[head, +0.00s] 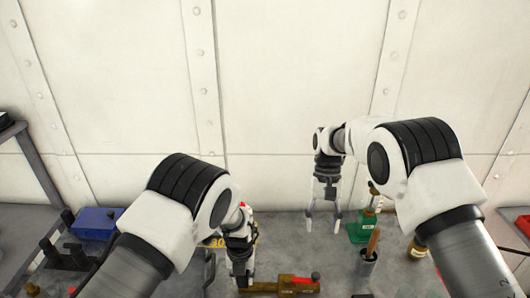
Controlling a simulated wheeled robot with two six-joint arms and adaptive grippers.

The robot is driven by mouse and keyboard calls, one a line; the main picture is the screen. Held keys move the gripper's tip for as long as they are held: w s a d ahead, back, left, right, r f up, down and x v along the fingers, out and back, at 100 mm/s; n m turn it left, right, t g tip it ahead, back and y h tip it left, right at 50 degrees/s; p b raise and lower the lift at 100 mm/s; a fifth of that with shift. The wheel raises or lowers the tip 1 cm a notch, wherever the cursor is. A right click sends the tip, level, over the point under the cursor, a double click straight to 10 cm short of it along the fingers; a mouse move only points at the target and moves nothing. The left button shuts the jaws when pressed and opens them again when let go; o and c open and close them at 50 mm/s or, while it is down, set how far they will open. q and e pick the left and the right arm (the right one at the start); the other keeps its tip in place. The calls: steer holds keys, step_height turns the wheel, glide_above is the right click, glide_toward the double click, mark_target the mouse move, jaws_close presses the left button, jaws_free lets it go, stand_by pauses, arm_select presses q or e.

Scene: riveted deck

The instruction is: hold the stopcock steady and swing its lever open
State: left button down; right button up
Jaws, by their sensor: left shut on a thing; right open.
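A brass-brown stopcock (282,286) lies near the bottom edge of the head view, with a red lever part (302,280) on its right half. My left gripper (242,280) points down at the stopcock's left end and is shut on it; the fingers hide part of that end. My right gripper (323,224) points down with its fingers spread, empty. It is behind and to the right of the stopcock, apart from it. How far the lever is turned is hard to tell at this size.
A green block with a brass fitting (360,231) stands right of my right gripper. A grey cup (367,264) holding a wooden-handled tool and a small jar (416,252) are nearby. A blue box (96,223) is at left.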

arm_select(q)
steer(key=shift+s+f, duration=0.1)
steer(key=c, duration=0.8)
jaws_free()
steer(key=shift+o, duration=0.2)
